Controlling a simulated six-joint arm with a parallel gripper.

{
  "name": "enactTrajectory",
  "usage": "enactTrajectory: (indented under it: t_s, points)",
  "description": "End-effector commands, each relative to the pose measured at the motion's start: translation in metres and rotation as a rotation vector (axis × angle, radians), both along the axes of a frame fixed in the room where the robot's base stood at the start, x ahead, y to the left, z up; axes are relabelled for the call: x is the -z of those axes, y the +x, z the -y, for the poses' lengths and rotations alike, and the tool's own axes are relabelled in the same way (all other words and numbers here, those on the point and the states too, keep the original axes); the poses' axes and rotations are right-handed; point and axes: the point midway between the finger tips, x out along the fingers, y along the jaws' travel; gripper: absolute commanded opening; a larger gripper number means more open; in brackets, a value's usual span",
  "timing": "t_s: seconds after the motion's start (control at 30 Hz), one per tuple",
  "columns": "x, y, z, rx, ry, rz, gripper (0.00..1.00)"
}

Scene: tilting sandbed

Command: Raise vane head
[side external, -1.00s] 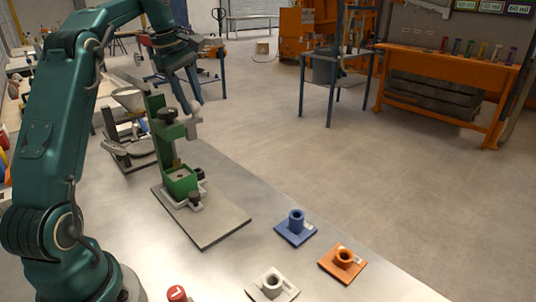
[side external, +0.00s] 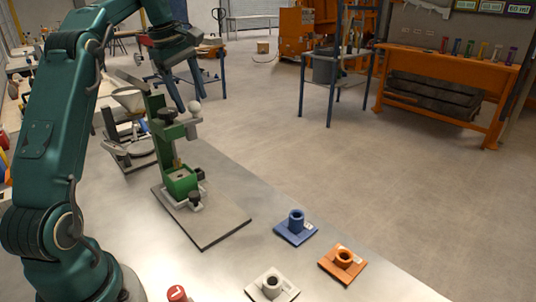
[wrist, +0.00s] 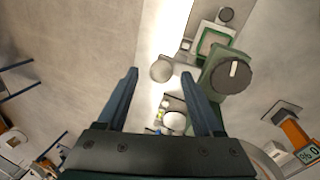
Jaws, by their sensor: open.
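The vane stand is a green upright (side external: 158,122) on a flat grey plate (side external: 222,222), with a green square box (side external: 182,183) low at its front. A pale arm on the upright carries a white ball knob (side external: 194,107). My gripper (side external: 193,97) is above and around the knob's height, fingers pointing down. In the wrist view my gripper (wrist: 159,74) is open and empty, with the white ball (wrist: 162,71) showing between the fingertips; contact cannot be told. A dark round knob (wrist: 234,75) on the stand shows beside the right finger.
A blue holder (side external: 295,228), an orange holder (side external: 343,263) and a white holder (side external: 271,286) sit on the bench front. A red button (side external: 177,294) is near my base. A funnel stand (side external: 128,105) is behind the vane stand.

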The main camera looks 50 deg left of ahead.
Motion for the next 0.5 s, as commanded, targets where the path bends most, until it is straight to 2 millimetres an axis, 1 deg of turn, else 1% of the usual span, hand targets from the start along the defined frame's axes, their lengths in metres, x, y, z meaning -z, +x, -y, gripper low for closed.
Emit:
enactTrajectory:
  t_s: [0.1,0.5]
  points:
    - [-0.007,-0.002,0.000,-0.001,0.002,0.002,0.68]
    - [-0.006,-0.025,0.004,-0.002,0.000,0.000,0.68]
